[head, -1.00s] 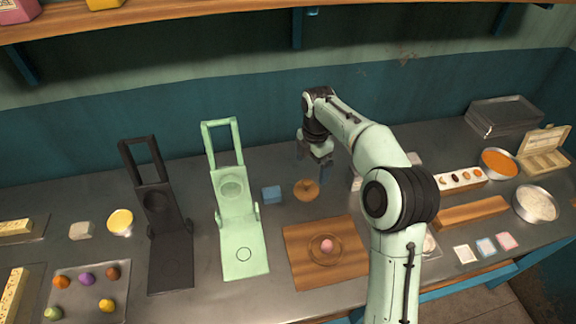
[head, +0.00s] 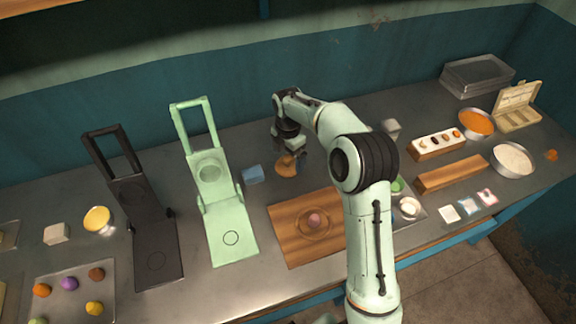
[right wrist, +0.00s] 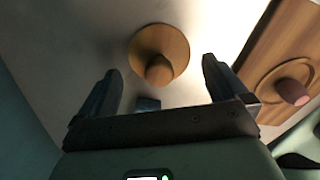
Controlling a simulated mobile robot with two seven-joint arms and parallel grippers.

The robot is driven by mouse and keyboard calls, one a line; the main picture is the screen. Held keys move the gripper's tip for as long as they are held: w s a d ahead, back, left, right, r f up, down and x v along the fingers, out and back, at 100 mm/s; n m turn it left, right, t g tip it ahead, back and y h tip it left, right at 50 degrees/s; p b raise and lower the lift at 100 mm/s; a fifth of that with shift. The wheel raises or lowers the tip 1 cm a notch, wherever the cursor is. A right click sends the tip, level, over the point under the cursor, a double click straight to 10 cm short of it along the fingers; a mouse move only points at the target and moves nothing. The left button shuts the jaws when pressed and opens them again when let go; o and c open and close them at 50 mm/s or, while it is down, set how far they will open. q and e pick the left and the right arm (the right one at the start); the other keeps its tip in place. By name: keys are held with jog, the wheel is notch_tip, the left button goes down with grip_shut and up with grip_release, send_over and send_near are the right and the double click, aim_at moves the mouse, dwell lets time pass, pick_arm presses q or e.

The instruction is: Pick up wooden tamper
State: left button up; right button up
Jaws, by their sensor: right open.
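The wooden tamper (head: 284,168) is a round wooden disc with a knob, standing on the metal counter between the blue block and the wooden board. My right gripper (head: 290,157) is at the tamper in the head view and partly covers it. In the right wrist view, the tamper (right wrist: 152,40) lies ahead, between the lines of the two open fingers of my right gripper (right wrist: 161,68). The fingers hold nothing. Whether they touch the knob I cannot tell. My left gripper is not in view.
A blue block (head: 253,174) and a green press (head: 230,225) stand to the left, with a black press (head: 155,240) beyond. My right arm hides part of the counter.

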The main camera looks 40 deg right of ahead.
aim_at(289, 159)
notch_tip(289, 159, down, 3)
jog(key=shift+r, duration=0.2)
jog(key=c, duration=0.7)
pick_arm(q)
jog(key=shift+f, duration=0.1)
pick_arm(e)
jog(key=shift+c, duration=0.2)
jog(key=shift+r, duration=0.1)
jog(key=r, duration=1)
jog(key=shift+s+p, duration=0.4)
jog(key=s+a+b, duration=0.2)
jog(key=s+a, duration=0.1)
jog(key=s, duration=0.7)
jog(key=s+a+b, duration=0.1)
jog(key=s+a, duration=0.2)
jog(key=s, duration=0.6)
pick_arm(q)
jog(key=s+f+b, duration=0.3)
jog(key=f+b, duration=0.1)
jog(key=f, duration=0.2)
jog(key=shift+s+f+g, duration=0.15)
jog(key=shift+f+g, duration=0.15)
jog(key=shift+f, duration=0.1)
pick_arm(e)
jog(key=shift+s+a+f, duration=0.1)
jog(key=shift+f, duration=2)
